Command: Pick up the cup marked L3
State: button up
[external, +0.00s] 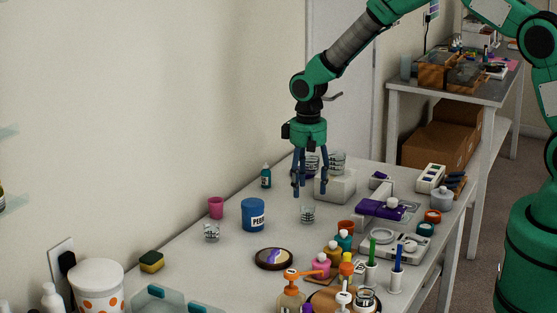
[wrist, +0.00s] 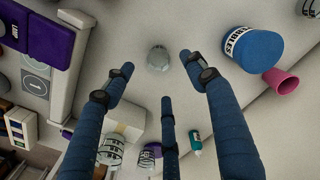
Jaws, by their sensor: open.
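Several small clear cups with dark markings are in view; I cannot read which one is L3. One clear cup (external: 307,214) stands alone on the table below my gripper (external: 311,190). In the wrist view this cup (wrist: 158,58) shows just beyond the spread fingertips of my gripper (wrist: 157,76), apart from them. Another clear cup (external: 211,232) stands at the left, near the pink cup. Two more clear cups, one at the right (external: 338,161) and one partly behind my fingers (external: 313,166), are at the white block. My gripper is open and empty, pointing down.
A blue pebbles jar (external: 253,216) and a pink cup (external: 216,207) stand left of my gripper. A teal bottle (external: 266,177) stands near the wall. The white block (external: 334,188) is close behind my fingers. A purple-and-white device (external: 385,211) and several bottles (external: 321,266) crowd the right and front.

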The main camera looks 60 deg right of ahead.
aim_at(308, 205)
jog(key=shift+f, duration=0.8)
jog(key=shift+s+f, duration=0.15)
jog(key=shift+f, duration=2.45)
jog(key=c, duration=1.2)
